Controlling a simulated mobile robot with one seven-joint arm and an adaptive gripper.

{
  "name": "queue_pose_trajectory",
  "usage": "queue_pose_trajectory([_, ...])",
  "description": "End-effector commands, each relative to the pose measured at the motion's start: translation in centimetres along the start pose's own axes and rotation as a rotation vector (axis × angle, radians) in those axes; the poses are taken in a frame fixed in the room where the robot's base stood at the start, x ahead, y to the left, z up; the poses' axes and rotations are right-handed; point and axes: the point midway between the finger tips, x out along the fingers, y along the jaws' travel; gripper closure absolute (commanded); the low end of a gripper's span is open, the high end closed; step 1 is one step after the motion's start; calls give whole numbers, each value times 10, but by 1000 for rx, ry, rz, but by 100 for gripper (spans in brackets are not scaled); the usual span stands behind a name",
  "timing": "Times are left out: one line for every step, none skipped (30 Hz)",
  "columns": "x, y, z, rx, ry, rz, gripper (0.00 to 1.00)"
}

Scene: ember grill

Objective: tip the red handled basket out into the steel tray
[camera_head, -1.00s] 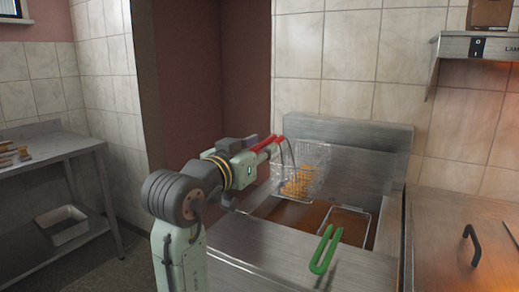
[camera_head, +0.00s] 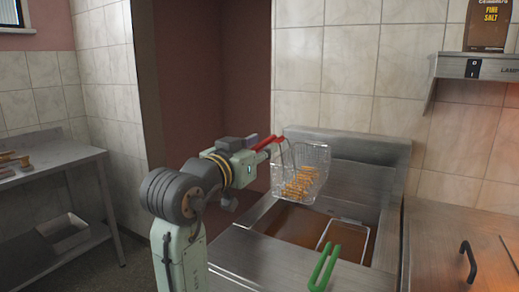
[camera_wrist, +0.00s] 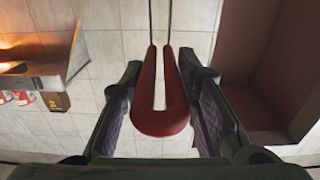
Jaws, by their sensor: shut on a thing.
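The red handled basket (camera_head: 318,158) is a wire mesh basket holding golden fries (camera_head: 300,185). It hangs above the left part of the fryer's oil well, clear of the oil. My gripper (camera_head: 257,148) is shut on its red handle (camera_head: 268,142). The wrist view shows the looped red handle (camera_wrist: 163,118) between my two fingers (camera_wrist: 162,108), with two wires running up from it. A steel tray (camera_head: 64,240) sits on the lower shelf of the bench at the left, far from the basket. The tray looks empty.
The steel fryer (camera_head: 378,190) holds brown oil and a second basket with a green handle (camera_head: 322,268). A steel bench (camera_head: 50,155) stands at the left, with small items on top. A wall corner juts out behind my arm. A hood shelf carries a salt box (camera_head: 487,25).

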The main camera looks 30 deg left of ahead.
Motion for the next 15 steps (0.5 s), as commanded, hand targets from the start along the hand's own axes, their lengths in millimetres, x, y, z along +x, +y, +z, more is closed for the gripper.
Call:
queue_pose_trajectory([-1, 0, -2, 1, 5, 0, 100])
queue_pose_trajectory([-2, 0, -2, 1, 5, 0, 100])
queue_pose_trajectory([-3, 0, -2, 1, 5, -1, 100])
queue_pose_trajectory([-4, 0, -2, 1, 5, -1, 100])
queue_pose_trajectory([-6, 0, -2, 1, 5, -1, 100])
queue_pose_trajectory([-8, 0, -2, 1, 4, -1, 100])
queue_pose_trajectory([-10, 0, -2, 1, 4, -1, 100])
queue_pose_trajectory([-13, 0, -2, 1, 5, -2, 100])
queue_pose_trajectory([-16, 0, -2, 1, 6, -2, 100])
queue_pose_trajectory([-18, 0, -2, 2, 6, -1, 100])
queue_pose_trajectory([-21, 0, -2, 2, 6, -1, 100])
queue_pose_trajectory([-24, 0, -2, 2, 5, -1, 100])
queue_pose_trajectory([-26, 0, -1, 2, 5, -1, 100])
queue_pose_trajectory([-28, 0, -2, 2, 5, -1, 100])
queue_pose_trajectory([-32, 0, -2, 2, 5, -1, 100])
